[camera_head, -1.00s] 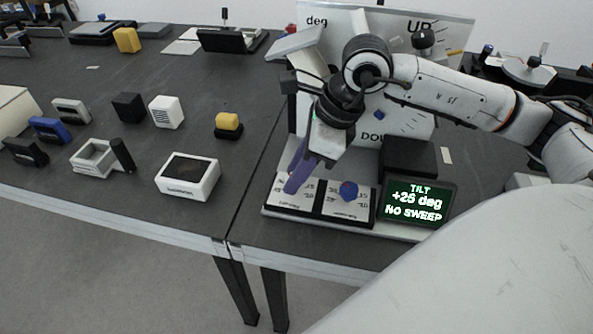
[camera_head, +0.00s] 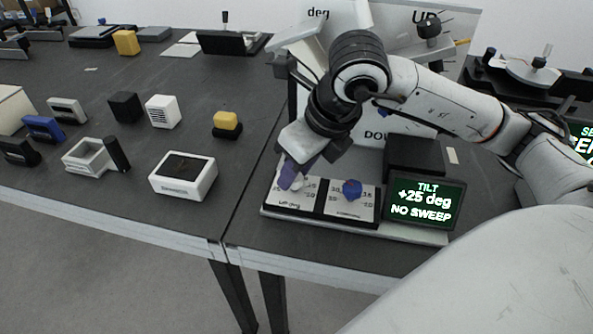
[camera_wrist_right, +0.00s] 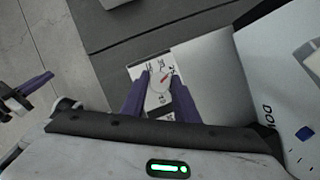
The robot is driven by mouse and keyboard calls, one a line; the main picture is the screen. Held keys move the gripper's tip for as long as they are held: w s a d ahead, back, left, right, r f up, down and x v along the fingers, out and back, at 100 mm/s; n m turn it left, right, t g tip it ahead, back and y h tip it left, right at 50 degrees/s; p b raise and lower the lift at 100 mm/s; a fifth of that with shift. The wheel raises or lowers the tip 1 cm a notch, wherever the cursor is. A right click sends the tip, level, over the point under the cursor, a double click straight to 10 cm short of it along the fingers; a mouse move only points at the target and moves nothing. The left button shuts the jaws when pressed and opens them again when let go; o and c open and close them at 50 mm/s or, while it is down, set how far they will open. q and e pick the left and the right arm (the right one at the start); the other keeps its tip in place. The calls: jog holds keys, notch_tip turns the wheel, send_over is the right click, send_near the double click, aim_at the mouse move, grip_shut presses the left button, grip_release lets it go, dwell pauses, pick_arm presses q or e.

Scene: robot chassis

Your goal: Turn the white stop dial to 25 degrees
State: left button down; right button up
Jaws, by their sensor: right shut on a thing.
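The white stop dial (camera_head: 297,184) is on the left label plate of the panel, partly hidden by my right gripper (camera_head: 291,178). In the right wrist view the white dial (camera_wrist_right: 161,79) with a red pointer mark shows between the purple fingers of my right gripper (camera_wrist_right: 160,100). This gripper is shut on the dial from above. The dial's exact angle is too small to read. A display (camera_head: 424,203) reads "TILT +25 deg NO SWEEP". Purple fingers at the left edge of the right wrist view look like my left gripper (camera_wrist_right: 27,92); its opening is unclear.
A blue knob (camera_head: 352,188) stands on the right label plate, close to the white dial. A tall white board (camera_head: 455,30) marked UP and DOWN rises behind. A white box (camera_head: 184,190) and several small blocks lie on the left table.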

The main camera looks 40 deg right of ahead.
dwell(0.5)
jog(key=o, duration=1.1)
jog(key=shift+c, duration=0.2)
jog(key=p+v, duration=0.1)
jog(key=v, duration=0.9)
jog(key=shift+r, duration=0.2)
